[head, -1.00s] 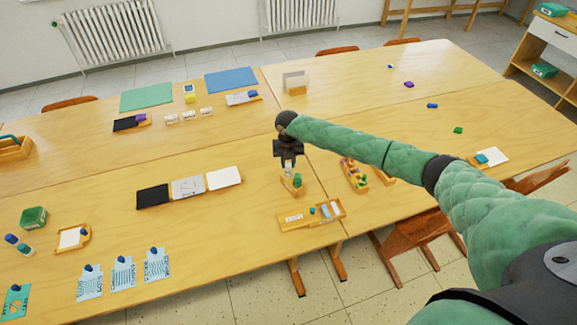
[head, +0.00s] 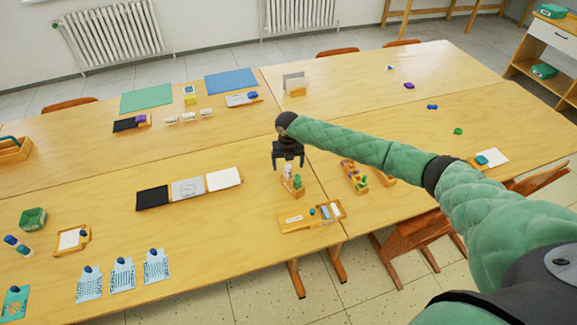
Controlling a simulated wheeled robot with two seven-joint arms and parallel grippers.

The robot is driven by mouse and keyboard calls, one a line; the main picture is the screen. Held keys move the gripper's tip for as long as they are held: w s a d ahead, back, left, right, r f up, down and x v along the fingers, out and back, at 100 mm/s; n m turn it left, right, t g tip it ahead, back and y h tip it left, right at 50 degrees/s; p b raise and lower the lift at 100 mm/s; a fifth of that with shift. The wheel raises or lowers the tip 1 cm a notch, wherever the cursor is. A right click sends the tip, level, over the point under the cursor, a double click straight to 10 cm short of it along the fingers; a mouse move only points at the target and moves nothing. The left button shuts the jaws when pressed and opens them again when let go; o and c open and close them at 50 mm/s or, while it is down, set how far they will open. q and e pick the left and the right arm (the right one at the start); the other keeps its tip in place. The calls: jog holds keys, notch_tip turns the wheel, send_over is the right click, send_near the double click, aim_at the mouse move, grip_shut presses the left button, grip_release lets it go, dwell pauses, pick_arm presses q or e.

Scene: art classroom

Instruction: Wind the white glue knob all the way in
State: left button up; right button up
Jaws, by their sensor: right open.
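A small wooden holder (head: 292,191) stands near the front edge of the table, with a white glue stick (head: 287,171) and a green one (head: 297,182) upright in it. My right gripper (head: 288,166) is open just above the holder, its two fingers apart on either side of the white stick's top. I cannot tell whether a finger touches it. The white knob is too small to make out. My left gripper is not in view.
A wooden tray (head: 293,222) with small items lies just in front of the holder. Another wooden holder with colored pieces (head: 349,172) stands to the right. A black, a grey and a white sheet (head: 223,179) lie to the left. The table between is clear.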

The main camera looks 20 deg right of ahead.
jog(key=shift+r, duration=0.1)
jog(key=shift+r+p, duration=0.95)
jog(key=shift+r, duration=0.45)
jog(key=shift+r+p, duration=0.55)
jog(key=shift+r, duration=0.95)
